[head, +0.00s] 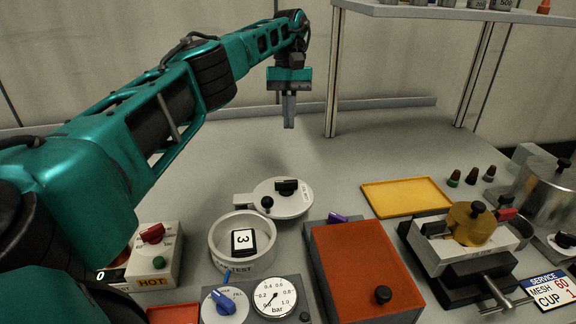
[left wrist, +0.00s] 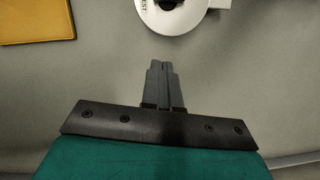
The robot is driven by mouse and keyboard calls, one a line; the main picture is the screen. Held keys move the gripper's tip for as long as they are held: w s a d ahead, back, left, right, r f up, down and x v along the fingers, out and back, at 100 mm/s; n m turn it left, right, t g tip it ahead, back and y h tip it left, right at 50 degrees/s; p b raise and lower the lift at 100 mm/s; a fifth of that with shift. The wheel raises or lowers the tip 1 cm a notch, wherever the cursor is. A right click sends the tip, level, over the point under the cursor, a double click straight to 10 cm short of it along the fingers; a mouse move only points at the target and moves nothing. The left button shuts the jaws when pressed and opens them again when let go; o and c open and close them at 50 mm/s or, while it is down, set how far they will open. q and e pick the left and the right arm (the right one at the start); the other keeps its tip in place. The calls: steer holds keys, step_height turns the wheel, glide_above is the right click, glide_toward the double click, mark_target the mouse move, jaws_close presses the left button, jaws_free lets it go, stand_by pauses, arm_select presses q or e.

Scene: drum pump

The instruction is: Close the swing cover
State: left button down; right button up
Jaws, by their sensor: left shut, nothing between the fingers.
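The swing cover (head: 298,207) is a round white disc with a black knob on top. It is swung out behind and to the right of a round white cup (head: 216,240), leaving the cup's top open. A black-and-white block marked 3 (head: 242,241) sits in the cup. A small black ball knob stands between cover and cup. My left gripper (head: 289,124) is shut and empty, pointing down over the bare back of the table, behind the cover and apart from it. In the left wrist view the cover (left wrist: 192,19) is at the top edge, beyond the fingertips (left wrist: 160,66). My right gripper is not in view.
A box with an orange-red top (head: 360,262) stands right of the cup, a gauge (head: 275,297) in front, and a HOT switch box (head: 155,260) to the left. A yellow tray (head: 405,196) lies further right. A shelf (head: 440,13) stands at the back right.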

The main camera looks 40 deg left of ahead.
mark_target(273, 189)
arm_select(q)
steer(key=shift+s+d+f, duration=0.7)
steer(key=shift+s+f, duration=0.15)
steer(key=shift+f, duration=0.75)
steer(key=shift+s+d+f, duration=0.75)
steer(key=shift+s+f, duration=0.15)
steer(key=shift+f, duration=0.75)
steer(key=shift+s+d+f, duration=0.7)
steer(key=shift+s+f, duration=0.15)
steer(key=shift+f, duration=0.75)
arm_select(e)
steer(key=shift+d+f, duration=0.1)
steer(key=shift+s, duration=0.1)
